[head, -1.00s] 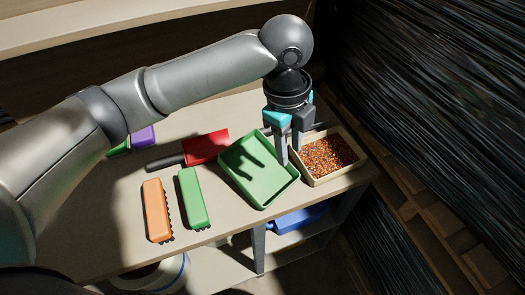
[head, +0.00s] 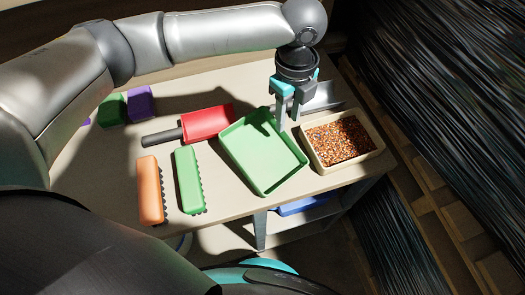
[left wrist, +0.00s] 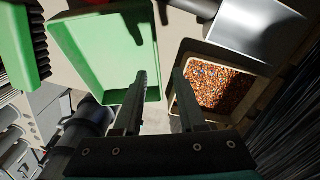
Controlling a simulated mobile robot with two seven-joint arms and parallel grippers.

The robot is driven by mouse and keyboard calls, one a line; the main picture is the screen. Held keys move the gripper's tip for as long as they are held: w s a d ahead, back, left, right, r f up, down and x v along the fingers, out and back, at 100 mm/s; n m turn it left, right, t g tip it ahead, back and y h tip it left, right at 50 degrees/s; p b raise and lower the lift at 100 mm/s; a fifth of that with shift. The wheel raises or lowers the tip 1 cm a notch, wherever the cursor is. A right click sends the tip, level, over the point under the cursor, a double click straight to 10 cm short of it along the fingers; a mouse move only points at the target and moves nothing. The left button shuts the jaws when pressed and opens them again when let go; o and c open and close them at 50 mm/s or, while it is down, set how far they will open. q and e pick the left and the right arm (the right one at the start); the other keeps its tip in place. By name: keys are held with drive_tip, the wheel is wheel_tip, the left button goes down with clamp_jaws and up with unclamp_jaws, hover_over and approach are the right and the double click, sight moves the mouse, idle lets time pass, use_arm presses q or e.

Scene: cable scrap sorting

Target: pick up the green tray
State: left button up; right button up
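The green tray (head: 285,180) is an open, shallow tray resting on the table, right of the red dustpan. In the left wrist view the green tray (left wrist: 95,45) fills the upper left. My left gripper (head: 288,125) is open and empty, with its fingers pointing down at the tray's right wall near the far corner. In the left wrist view the left gripper (left wrist: 160,73) has its fingers apart, with the tray's right rim seen between them. I cannot tell whether the fingertips are above the rim or beside it. My right gripper is not in view.
A beige bin of copper-coloured bits (head: 376,153) stands close right of the tray. A grey metal scoop (head: 322,97) lies behind. Left are a red dustpan (head: 207,122), a green brush (head: 189,180) and an orange brush (head: 151,190). Green and purple blocks (head: 140,103) stand at the far left.

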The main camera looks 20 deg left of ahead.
sight(263, 151)
use_arm(q)
drive_tip(key=f, duration=0.1)
drive_tip(key=f+b, duration=0.1)
drive_tip(key=f, duration=0.3)
drive_tip(key=shift+a+f+b, duration=0.15)
drive_tip(key=shift+a+b, duration=0.1)
drive_tip(key=shift+b, duration=0.15)
drive_tip(key=c, duration=0.6)
clamp_jaws()
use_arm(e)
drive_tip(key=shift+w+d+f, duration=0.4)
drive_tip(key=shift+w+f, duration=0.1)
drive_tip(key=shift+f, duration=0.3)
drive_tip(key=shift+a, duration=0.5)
